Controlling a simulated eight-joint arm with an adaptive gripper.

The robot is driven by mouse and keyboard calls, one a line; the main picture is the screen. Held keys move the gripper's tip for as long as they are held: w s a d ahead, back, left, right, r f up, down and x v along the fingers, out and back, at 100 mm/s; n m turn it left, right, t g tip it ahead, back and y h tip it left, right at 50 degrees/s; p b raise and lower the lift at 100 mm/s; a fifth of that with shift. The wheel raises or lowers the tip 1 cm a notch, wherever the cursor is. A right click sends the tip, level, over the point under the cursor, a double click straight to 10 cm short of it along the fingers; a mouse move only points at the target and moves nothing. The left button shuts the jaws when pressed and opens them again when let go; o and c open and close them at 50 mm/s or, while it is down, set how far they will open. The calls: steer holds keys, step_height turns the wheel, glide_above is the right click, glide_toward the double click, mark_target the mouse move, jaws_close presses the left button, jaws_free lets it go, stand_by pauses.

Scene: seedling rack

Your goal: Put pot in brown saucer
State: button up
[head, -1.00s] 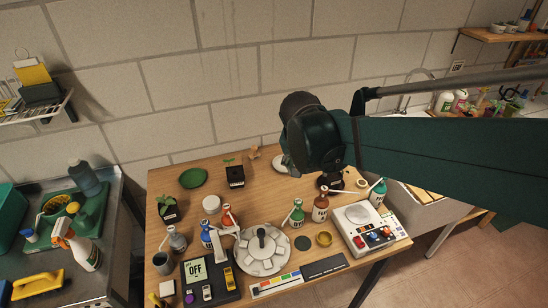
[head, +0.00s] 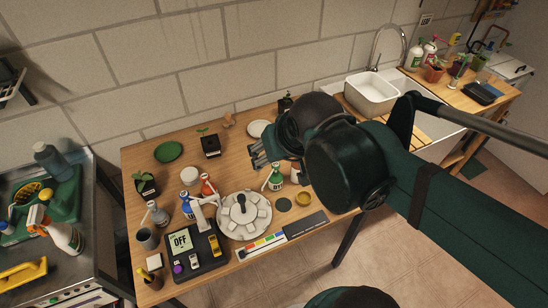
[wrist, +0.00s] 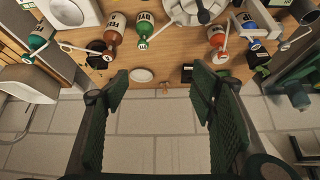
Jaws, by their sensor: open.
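A black pot with a seedling (head: 211,146) stands upright at the back middle of the table; in the wrist view it is the dark pot (wrist: 187,73) between my fingers, farther off. A leafy pot (head: 146,185) is at the left edge, and a third small plant (head: 286,103) shows behind my arm.
Bottles, a grey carousel (head: 230,222) and a scale marked OFF (head: 196,262) crowd the front. My arm covers the right part of the table.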

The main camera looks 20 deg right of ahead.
steer(key=shift+s+a+n+t, duration=0.3)
steer(key=shift+s+a+n, duration=0.2)
steer(key=shift+s, duration=0.25)
